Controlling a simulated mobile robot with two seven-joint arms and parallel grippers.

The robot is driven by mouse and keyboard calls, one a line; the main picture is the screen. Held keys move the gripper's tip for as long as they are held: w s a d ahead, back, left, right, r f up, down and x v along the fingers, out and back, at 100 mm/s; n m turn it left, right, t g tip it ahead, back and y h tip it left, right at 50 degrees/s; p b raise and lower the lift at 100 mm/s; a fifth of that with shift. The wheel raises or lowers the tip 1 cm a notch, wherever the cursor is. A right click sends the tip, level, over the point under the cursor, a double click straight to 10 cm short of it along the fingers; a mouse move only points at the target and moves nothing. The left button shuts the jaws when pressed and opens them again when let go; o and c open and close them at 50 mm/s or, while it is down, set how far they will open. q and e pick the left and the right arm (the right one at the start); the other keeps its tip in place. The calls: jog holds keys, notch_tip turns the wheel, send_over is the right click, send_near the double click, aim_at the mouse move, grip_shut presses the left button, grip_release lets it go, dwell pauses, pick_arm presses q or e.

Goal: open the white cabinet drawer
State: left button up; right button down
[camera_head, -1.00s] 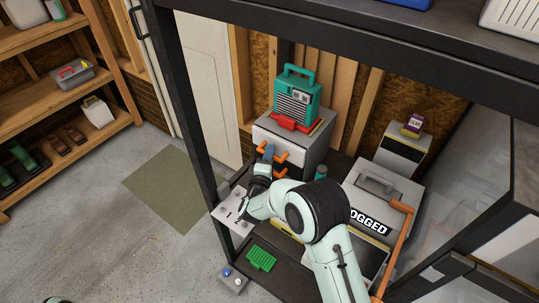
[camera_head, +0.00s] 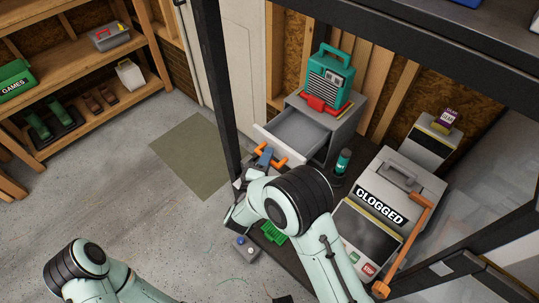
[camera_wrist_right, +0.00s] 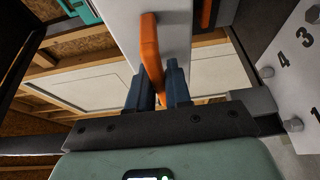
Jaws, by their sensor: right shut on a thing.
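The white cabinet (camera_head: 346,129) stands on the dark bench with its drawer (camera_head: 296,129) pulled out toward me. The drawer looks empty inside. Its orange handle is on the drawer's front, partly hidden by my right gripper (camera_head: 265,158). In the right wrist view, the orange handle (camera_wrist_right: 151,52) runs down between the two blue fingers of my right gripper (camera_wrist_right: 158,88), which is shut on it. A part of my left arm shows at the lower left of the head view; its gripper is out of the picture.
A teal radio (camera_head: 331,80) and a red thing (camera_head: 318,104) sit on the cabinet. A dark bottle (camera_head: 343,161) stands beside it. The "CLOGGED" printer (camera_head: 402,187) is on the right. A dark frame post (camera_head: 216,85) rises left of the drawer. A panel with numbers (camera_wrist_right: 297,60) is near the gripper.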

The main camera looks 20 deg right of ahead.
jog(key=c, duration=1.1)
grip_release()
jog(key=shift+c, duration=0.2)
jog(key=v, duration=1.3)
jog(key=shift+s+b, duration=0.15)
jog(key=shift+b, duration=0.3)
jog(key=shift+a, duration=0.1)
